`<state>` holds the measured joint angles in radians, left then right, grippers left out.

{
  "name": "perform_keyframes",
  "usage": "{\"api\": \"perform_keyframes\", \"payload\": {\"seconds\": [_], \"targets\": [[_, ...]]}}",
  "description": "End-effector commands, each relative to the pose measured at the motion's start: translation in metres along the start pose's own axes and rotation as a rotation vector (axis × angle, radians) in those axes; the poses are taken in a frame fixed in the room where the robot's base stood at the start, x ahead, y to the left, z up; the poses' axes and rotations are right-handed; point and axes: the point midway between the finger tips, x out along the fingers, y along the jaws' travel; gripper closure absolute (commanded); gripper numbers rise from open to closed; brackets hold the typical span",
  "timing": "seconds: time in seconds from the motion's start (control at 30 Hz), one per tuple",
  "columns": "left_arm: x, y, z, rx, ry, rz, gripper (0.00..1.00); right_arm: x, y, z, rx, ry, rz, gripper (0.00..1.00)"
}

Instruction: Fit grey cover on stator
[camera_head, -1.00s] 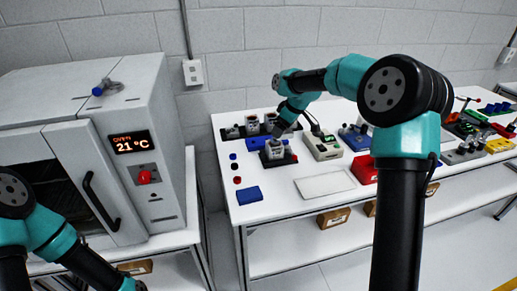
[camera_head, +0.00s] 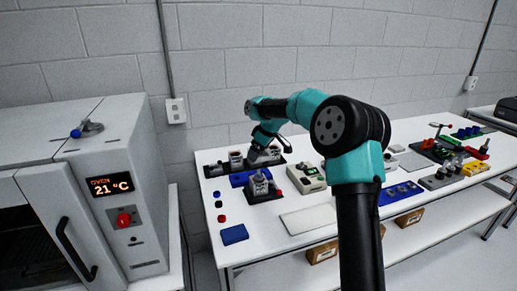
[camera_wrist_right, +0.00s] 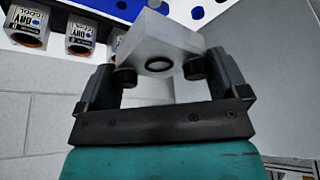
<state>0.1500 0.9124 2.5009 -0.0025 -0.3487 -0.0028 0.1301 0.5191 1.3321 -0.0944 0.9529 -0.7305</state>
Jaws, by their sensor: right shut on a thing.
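My right gripper (camera_head: 262,148) is low over the right end of a black tray (camera_head: 212,171) at the back of the white table. In the right wrist view, my right gripper (camera_wrist_right: 160,72) is shut on a pale grey block (camera_wrist_right: 158,38) with a dark round opening, which looks like the grey cover. A silver piece with a label (camera_head: 260,184), perhaps the stator, stands upright in a black fixture (camera_head: 268,198) in front of that tray. I cannot tell from its label what it is. My left gripper is not in view.
Labelled cups (camera_head: 236,160) stand in the black tray; several also show in the wrist view (camera_wrist_right: 78,38). A blue tray (camera_head: 240,179) lies between tray and fixture. A grey instrument (camera_head: 309,178) stands right of the fixture. A pale flat plate (camera_head: 305,219) lies in front.

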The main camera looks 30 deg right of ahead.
Motion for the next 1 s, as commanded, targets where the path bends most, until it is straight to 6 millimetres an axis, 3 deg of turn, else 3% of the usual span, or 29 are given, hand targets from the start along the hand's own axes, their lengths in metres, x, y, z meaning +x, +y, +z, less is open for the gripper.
{"api": "perform_keyframes", "payload": {"seconds": [0.33, 1.0], "targets": [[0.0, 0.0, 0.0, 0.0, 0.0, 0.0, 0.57, 0.034, 0.0, 0.014, 0.001, -0.001, -0.001, 0.35], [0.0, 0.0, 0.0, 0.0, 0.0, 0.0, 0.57, 0.041, 0.0, 0.017, 0.0, 0.0, -0.001, 0.35]]}}
